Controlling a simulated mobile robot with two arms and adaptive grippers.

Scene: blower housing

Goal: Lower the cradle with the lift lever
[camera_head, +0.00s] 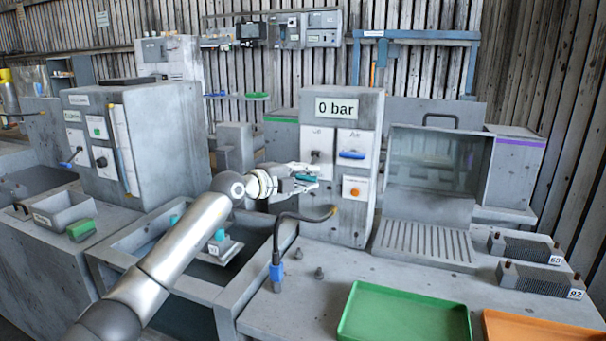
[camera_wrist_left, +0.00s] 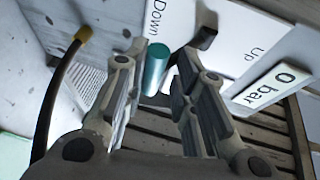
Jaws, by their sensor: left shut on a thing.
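My left gripper (camera_head: 302,184) is in front of the grey control cabinet (camera_head: 345,225) marked "0 bar". Its fingers (camera_wrist_left: 157,92) are shut on the teal handle of the lift lever (camera_wrist_left: 155,70), which sticks out between the fingertips near the "Down" label. The "Up" label is further right on the white plate in the wrist view. In the head view the gripper hides most of the lever (camera_head: 305,178). A grey block on a small platform, which may be the cradle (camera_head: 222,248), shows in the open tank, partly behind my left arm. My right gripper is out of view.
A blue lever (camera_head: 351,155) and an orange button (camera_head: 355,188) are on the cabinet front. A dark hose (camera_head: 290,217) curves up below the gripper. A green tray (camera_head: 405,315), an orange tray (camera_head: 535,328) and finned blocks (camera_head: 525,248) are on the bench at right.

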